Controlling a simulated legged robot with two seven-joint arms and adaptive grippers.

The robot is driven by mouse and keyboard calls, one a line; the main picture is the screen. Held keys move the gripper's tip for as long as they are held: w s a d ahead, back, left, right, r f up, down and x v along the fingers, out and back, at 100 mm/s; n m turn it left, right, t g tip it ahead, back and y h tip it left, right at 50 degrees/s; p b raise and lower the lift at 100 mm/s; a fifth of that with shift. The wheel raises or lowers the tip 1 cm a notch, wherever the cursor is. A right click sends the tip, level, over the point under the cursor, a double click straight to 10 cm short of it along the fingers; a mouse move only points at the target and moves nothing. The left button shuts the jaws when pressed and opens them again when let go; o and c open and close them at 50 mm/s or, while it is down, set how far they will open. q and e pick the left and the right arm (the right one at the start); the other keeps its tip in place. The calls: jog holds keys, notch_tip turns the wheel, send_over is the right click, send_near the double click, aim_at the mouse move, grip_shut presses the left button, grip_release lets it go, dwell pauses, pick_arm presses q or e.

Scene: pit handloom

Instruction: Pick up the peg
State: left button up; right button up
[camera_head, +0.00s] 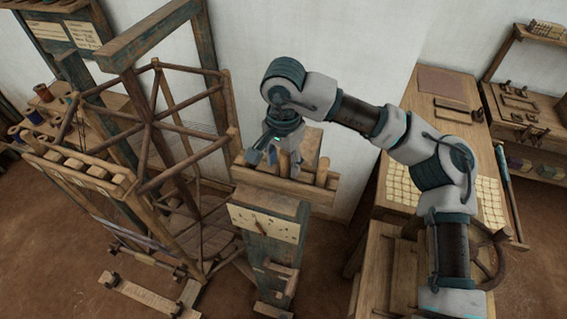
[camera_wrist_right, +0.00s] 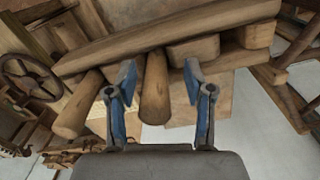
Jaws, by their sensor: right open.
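A wooden peg (camera_wrist_right: 154,100) shows in the right wrist view, sticking out from a wooden rack (camera_wrist_right: 170,32). My right gripper (camera_wrist_right: 159,80) is open, with one blue finger on each side of this peg. I see gaps between the peg and the fingers, and I cannot tell whether either touches it. A second, similar peg (camera_wrist_right: 76,108) sticks out to the left, outside the fingers. In the head view my right gripper (camera_head: 275,152) points down at the rack (camera_head: 290,188) on top of a post, and partly hides the pegs there. My left gripper is not in view.
A slatted wooden reel frame (camera_head: 150,125) stands close to the left of the post. A wooden table (camera_head: 440,92) with a pale grid sheet is at the right, under my right arm. Thread spools (camera_head: 43,93) stand at the far left. A white wall is behind.

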jog(key=shift+d, duration=0.2)
grip_shut()
jog(key=shift+r, duration=0.15)
